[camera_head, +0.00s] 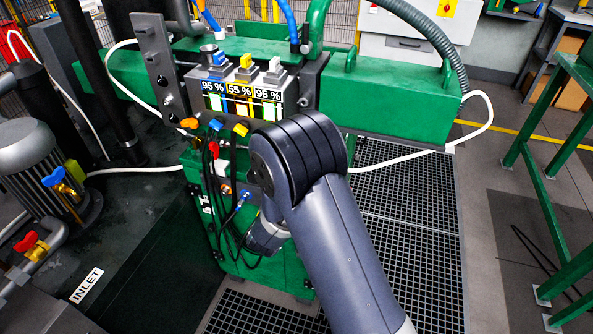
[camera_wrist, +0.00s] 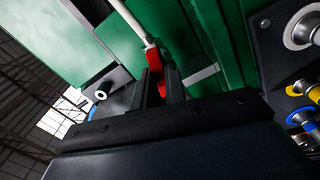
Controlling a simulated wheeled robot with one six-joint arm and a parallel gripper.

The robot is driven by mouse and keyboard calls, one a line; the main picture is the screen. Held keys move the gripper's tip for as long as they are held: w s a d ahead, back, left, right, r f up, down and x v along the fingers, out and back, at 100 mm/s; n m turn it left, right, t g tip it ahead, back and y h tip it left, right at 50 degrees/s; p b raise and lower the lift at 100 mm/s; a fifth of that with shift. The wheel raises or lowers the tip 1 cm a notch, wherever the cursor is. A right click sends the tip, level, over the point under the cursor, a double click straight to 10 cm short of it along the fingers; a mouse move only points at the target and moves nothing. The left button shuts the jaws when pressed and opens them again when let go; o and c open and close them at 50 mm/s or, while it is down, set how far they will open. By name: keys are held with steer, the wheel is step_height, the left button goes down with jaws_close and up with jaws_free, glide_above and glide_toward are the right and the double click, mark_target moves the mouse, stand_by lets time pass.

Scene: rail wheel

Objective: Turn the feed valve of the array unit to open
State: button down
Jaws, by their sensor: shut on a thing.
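In the wrist view my gripper (camera_wrist: 162,76) has its two dark fingers close together around a red handle (camera_wrist: 153,58). The red handle sits at the end of a white pipe (camera_wrist: 134,27), beside a green metal body. Part of the handle is hidden between the fingers, and I cannot read whether its valve stands open or closed. The green unit (camera_head: 398,103) there carries a panel reading 95 %, 55 % and 95 %, with blue, yellow and white tops.
At left are a grey motor (camera_head: 35,150), a blue-handled valve (camera_head: 55,178), a red-handled valve (camera_head: 27,242) and an INLET label (camera_head: 86,286). Cables (camera_head: 232,212) hang beside my arm. Grated floor (camera_head: 405,205) lies clear at right, before a green frame (camera_head: 545,180).

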steer(key=shift+r+n+p, duration=0.1)
steer(key=shift+n+p, duration=1.25)
steer(key=shift+n, duration=0.35)
steer(key=c, duration=1.3)
jaws_free()
steer(key=shift+v, duration=3.5)
steer(key=shift+w, duration=0.1)
steer(key=shift+m, duration=0.3)
steer(key=b+x, duration=0.1)
steer(key=x, duration=0.5)
steer(key=shift+w+d, duration=0.15)
steer(key=shift+w, duration=0.2)
